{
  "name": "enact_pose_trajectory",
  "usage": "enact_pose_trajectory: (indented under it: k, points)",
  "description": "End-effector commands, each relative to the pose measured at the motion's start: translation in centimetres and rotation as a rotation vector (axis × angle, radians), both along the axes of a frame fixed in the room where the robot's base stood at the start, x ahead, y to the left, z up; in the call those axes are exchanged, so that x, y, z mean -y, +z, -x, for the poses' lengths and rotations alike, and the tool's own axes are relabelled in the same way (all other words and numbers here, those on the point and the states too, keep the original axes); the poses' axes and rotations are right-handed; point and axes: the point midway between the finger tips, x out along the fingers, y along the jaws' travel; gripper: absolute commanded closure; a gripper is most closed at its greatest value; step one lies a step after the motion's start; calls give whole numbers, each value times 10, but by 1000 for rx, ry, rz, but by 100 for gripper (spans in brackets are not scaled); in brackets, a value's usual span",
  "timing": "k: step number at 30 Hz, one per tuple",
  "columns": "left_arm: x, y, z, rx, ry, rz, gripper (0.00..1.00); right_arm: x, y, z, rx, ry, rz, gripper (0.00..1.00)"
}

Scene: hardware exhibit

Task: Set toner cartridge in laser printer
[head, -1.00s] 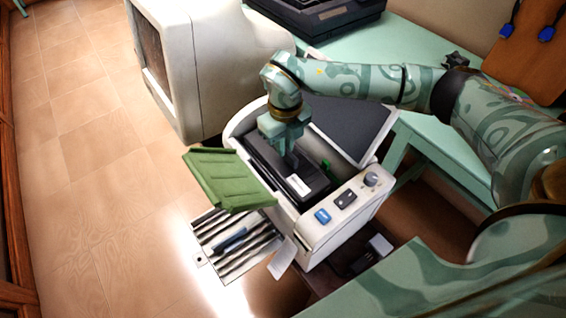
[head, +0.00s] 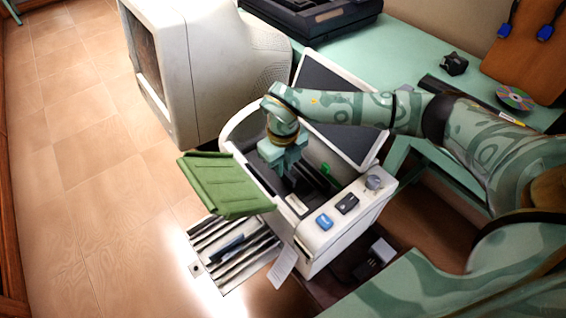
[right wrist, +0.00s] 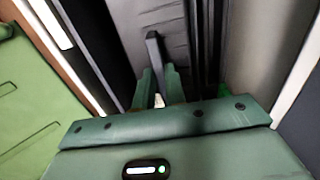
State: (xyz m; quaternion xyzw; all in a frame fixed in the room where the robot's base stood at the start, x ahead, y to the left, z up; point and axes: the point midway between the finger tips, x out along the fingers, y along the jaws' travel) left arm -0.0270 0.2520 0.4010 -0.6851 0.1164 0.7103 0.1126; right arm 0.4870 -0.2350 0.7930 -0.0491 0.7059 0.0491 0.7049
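The white laser printer (head: 333,233) stands with its dark-panelled lid (head: 333,85) raised and a green flap (head: 226,186) folded out at its left. The dark toner cartridge (head: 297,204), with a white label at its near end, sits low in the printer's open bay. How fully it is seated I cannot tell. My right gripper (head: 289,178) reaches down into the bay from above. In the right wrist view, its green fingers (right wrist: 158,88) stand on either side of the cartridge's dark upright handle (right wrist: 154,50) and appear shut on it. My left gripper is not in view.
A bulky white monitor (head: 215,60) stands close behind the printer. A mint table (head: 420,60) holds a black device (head: 312,15), a disc (head: 515,97) and a small dark item (head: 454,64). A striped tray with a dark blue item (head: 228,247) lies at the front left.

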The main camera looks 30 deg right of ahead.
Motion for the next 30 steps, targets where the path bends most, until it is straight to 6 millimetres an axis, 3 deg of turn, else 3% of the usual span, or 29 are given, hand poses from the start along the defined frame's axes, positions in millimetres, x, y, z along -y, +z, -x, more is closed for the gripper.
enact_pose_trajectory:
  k: [1,3,13,24,30]
  points:
    - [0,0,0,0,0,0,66,0,0,0,0,0,0,76]
    - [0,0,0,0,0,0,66,0,0,0,0,0,0,66]
    - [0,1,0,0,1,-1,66,0,6,0,2,0,0,66]
    - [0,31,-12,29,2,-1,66,0,90,-1,7,1,0,66]
    - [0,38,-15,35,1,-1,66,0,119,0,3,0,0,66]
